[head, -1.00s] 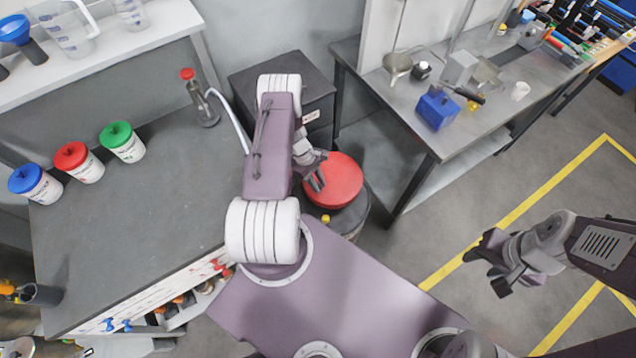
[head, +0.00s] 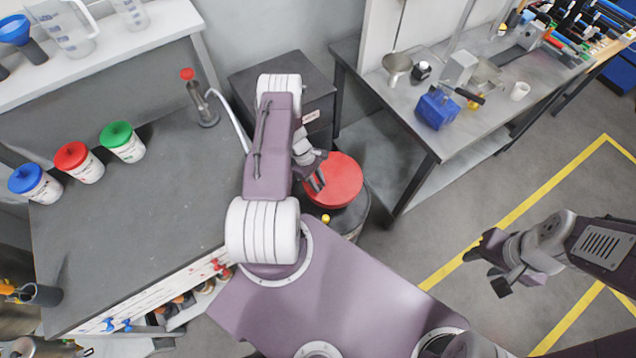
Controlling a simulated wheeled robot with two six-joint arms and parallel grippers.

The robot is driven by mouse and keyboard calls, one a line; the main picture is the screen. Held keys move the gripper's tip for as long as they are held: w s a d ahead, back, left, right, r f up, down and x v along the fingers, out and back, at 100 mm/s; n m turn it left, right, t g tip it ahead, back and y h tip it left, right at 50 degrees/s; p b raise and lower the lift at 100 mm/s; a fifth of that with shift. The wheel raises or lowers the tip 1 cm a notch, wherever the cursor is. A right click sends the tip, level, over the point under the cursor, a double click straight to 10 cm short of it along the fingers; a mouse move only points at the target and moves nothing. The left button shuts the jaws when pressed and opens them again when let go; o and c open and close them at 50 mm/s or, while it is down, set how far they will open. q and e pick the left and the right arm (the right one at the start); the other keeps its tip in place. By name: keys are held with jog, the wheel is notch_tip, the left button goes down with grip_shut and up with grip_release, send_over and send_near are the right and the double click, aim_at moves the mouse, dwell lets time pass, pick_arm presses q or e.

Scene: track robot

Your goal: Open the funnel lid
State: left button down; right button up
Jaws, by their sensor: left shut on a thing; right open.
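The funnel lid (head: 338,182) is a red round disc on top of a dark drum (head: 354,216), near the middle of the head view. It looks closed and flat. My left gripper (head: 317,181) is at the left edge of the lid, shut on it. The exact grip is partly hidden by the fingers and my arm. My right gripper (head: 487,270) is open and empty above the floor at the right, well away from the drum.
A dark cabinet (head: 262,75) stands behind the drum. A grey workbench (head: 120,215) with blue, red and green lidded tubs is at the left. A metal table (head: 465,115) with a blue box is at the upper right. The yellow-lined floor at the right is clear.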

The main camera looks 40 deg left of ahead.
aim_at(333, 181)
pick_arm(q)
jog(key=shift+r, duration=0.1)
jog(key=shift+w+d+r+g+b, duration=0.1)
jog(key=shift+w+r+g+b, duration=0.2)
jog(key=shift+r, duration=0.15)
jog(key=w+d+r+n+g+y+b, duration=0.1)
jog(key=w+d+r+g+y+b, duration=0.1)
jog(key=w+r+g+b, duration=0.3)
jog(key=shift+w+d+r+g+y+b, duration=0.15)
jog(key=shift+r+g+y+b, duration=0.15)
jog(key=shift+r+b, duration=2)
jog(key=shift+f, duration=0.3)
